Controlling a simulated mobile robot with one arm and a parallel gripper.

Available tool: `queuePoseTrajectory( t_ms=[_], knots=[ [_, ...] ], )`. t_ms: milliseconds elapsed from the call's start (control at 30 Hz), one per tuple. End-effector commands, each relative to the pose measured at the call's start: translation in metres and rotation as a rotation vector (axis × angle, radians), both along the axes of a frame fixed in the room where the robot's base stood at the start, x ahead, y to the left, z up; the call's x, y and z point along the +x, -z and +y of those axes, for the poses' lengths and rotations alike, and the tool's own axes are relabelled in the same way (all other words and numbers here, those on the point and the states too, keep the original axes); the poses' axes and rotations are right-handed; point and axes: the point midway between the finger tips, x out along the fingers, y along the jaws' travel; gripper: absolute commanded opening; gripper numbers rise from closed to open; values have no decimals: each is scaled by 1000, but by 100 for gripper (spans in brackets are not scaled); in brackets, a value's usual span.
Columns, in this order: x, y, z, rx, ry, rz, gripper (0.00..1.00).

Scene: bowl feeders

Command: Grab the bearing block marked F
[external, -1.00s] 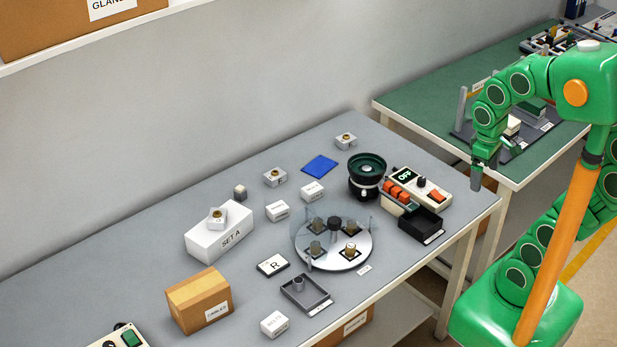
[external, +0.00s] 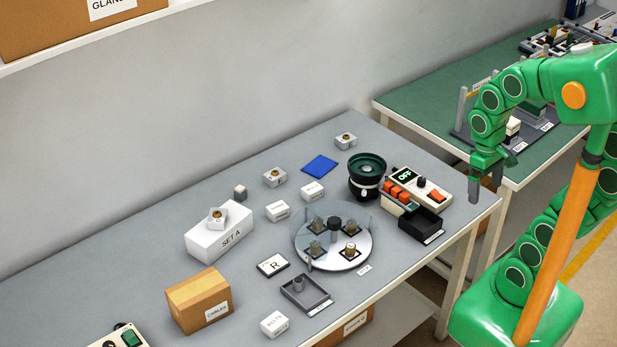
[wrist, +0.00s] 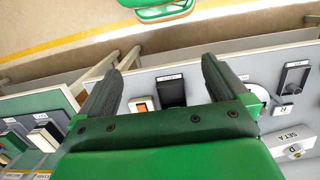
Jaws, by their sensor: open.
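Several pale grey bearing blocks with brass-coloured centres are on the grey table in the external view: a far block (external: 346,141), a middle block (external: 275,177) and a block (external: 217,217) on top of the white SET A box (external: 222,236). I cannot read an F on any of them. In the wrist view, the block on SET A (wrist: 294,150) bears a letter that looks like D. My gripper (external: 475,188) is open and empty, pointing down past the table's right end, well away from the blocks. Its two spread fingers (wrist: 160,78) show in the wrist view.
A round dial plate (external: 335,258) with a clear cover, a dark bowl feeder (external: 367,176), a control box (external: 418,188) and a black tray (external: 420,224) stand toward the right. Small white boxes, a blue cloth (external: 320,166) and a cardboard box (external: 199,299) are around. A green table (external: 430,105) stands behind.

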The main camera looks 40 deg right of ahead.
Motion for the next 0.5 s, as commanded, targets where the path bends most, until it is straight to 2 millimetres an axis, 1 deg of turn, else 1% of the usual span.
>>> queuePoseTrajectory(
  t_ms=[33,167,267,500],
  knots=[
    [11,2,-5,-4,8,2,100],
    [40,7,-19,-17,21,-10,100],
    [67,12,-33,-38,-13,-34,100],
    [159,12,-76,-160,-272,-168,100]
  ],
)
